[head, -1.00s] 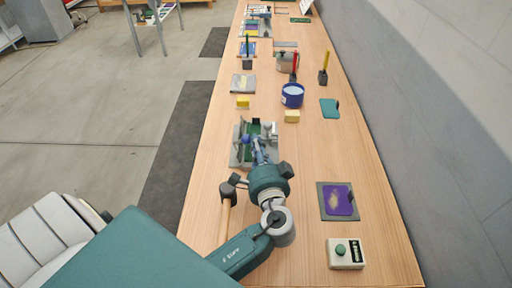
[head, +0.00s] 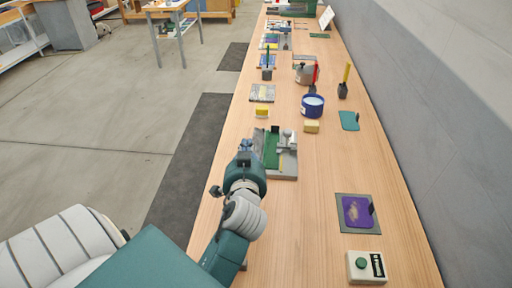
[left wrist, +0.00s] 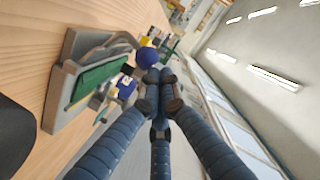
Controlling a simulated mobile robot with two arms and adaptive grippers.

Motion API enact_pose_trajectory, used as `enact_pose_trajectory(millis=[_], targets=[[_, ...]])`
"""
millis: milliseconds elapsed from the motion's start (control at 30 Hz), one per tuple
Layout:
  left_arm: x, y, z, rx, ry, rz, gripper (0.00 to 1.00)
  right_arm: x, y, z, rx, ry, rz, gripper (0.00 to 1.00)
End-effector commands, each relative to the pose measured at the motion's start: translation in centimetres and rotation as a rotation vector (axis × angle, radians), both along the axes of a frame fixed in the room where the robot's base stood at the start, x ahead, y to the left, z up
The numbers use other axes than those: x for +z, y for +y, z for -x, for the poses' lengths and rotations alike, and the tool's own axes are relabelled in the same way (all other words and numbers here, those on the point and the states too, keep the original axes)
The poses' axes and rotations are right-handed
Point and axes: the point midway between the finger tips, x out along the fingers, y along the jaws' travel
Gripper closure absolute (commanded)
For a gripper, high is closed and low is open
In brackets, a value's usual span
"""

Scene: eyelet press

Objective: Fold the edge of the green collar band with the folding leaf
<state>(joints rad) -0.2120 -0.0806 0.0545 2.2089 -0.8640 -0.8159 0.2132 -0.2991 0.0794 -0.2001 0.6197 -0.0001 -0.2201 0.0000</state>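The grey folding fixture (head: 288,168) stands on the bench in the head view, with the green collar band (head: 271,150) lying along it. In the left wrist view the fixture (left wrist: 58,98) is at the left, and the green band (left wrist: 98,78) lies along its bed. A round blue knob (left wrist: 148,59) shows at its far end; I cannot tell whether it belongs to the folding leaf. My left gripper (head: 246,146) is beside the fixture's left side. In the left wrist view its fingers (left wrist: 159,84) are drawn together, with nothing visible between them. My right gripper is out of view.
A purple piece on a dark mat (head: 343,220) and a box with a green button (head: 365,267) are at the near right. The bench between is clear.

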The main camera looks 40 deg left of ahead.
Motion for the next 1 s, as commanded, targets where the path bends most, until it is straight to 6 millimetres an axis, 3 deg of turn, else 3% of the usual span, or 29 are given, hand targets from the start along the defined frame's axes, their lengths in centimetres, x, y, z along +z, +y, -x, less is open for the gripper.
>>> enact_pose_trajectory(millis=[433,1000], targets=[[-1.5,2.1,1.3,0.000,-0.146,0.242,1.00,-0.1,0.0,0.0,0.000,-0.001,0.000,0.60],[-1.9,2.5,1.6,-0.001,-0.182,0.298,1.00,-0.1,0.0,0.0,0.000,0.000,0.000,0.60]])
